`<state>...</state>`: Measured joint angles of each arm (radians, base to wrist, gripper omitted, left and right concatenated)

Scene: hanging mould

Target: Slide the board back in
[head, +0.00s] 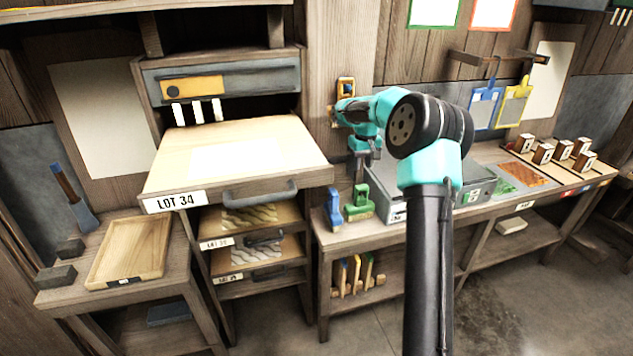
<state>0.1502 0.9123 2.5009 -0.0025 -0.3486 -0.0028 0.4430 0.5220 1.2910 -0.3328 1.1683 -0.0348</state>
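The LOT 34 board (290,140) is a wide pale wooden drawer-like board with a paler sheet on top, a white label at its front left and a grey handle (260,193) on its front edge. It sticks well out of the upper opening of the wooden rack (219,60). My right gripper (359,178) is to the right of the board, in front of the wooden post and apart from the handle. It appears small and dark, and its fingers are too unclear to tell open from shut. My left gripper is not in view.
Lower LOT drawers (250,243) sit beneath the board. A blue clamp (334,210), a green clamp (360,203) and a grey case (392,207) stand on the right bench. A wooden tray (152,268) lies on the left bench. Space before the board's handle looks clear.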

